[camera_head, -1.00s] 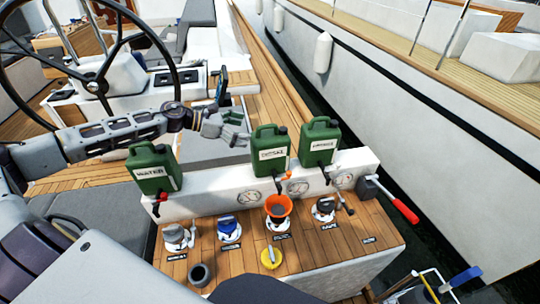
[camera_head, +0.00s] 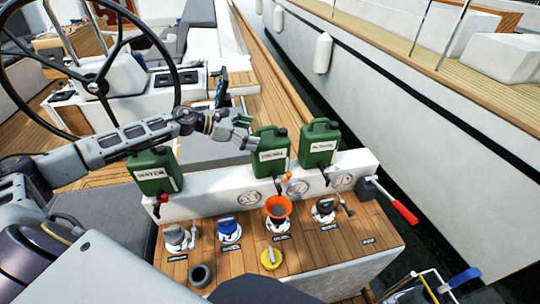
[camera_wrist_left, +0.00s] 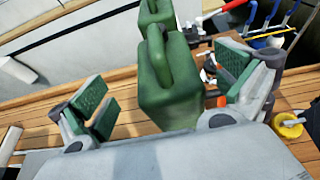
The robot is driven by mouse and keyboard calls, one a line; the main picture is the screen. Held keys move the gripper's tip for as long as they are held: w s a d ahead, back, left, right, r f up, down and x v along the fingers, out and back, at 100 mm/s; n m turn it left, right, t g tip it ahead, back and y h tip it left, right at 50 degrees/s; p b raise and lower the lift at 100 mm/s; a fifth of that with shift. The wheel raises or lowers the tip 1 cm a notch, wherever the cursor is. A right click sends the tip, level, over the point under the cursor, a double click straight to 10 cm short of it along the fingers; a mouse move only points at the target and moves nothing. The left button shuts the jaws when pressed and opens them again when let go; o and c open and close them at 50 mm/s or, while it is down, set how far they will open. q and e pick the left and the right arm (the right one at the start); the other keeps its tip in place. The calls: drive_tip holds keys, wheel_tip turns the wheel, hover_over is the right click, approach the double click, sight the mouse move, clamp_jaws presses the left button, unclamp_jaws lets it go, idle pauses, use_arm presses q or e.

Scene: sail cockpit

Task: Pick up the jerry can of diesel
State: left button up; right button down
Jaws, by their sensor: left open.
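Three green jerry cans stand in a row on the white ledge. The left can (camera_head: 155,172) is labelled WATER. The middle can (camera_head: 272,152) and the right can (camera_head: 319,143) carry white labels too blurred to read surely; I cannot tell which is diesel. My left gripper (camera_head: 243,131) is open at the left side of the middle can, near its top. In the left wrist view the middle can (camera_wrist_left: 168,85) stands between the spread fingers (camera_wrist_left: 165,98), nearer the right one, with another can (camera_wrist_left: 155,14) behind it. My right gripper is not in view.
Below the ledge (camera_head: 222,204) is a wooden deck with several fillers, an orange funnel (camera_head: 278,206), a yellow cap (camera_head: 270,258) and a grey cup (camera_head: 201,275). A red-handled lever (camera_head: 403,212) sticks out right. The steering wheel (camera_head: 98,85) is at upper left.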

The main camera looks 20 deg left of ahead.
sight(265, 137)
use_arm(q)
drive_tip(key=shift+d, duration=0.1)
drive_tip(key=shift+f+p+x, duration=0.15)
drive_tip(key=shift+p+x, duration=0.35)
drive_tip(key=shift+x, duration=0.25)
drive_tip(key=shift+f+p+x, duration=0.15)
drive_tip(key=shift+p+x, duration=0.3)
drive_tip(key=shift+x, duration=0.3)
drive_tip(key=shift+p+x, duration=0.3)
drive_tip(key=shift+x, duration=0.65)
drive_tip(key=shift+s+f, duration=0.1)
drive_tip(key=shift+f, duration=0.05)
drive_tip(key=shift+s, duration=0.1)
drive_tip(key=c, duration=1.8)
drive_tip(key=shift+r, duration=0.2)
drive_tip(key=shift+c, duration=1.2)
drive_tip(key=shift+f, duration=0.1)
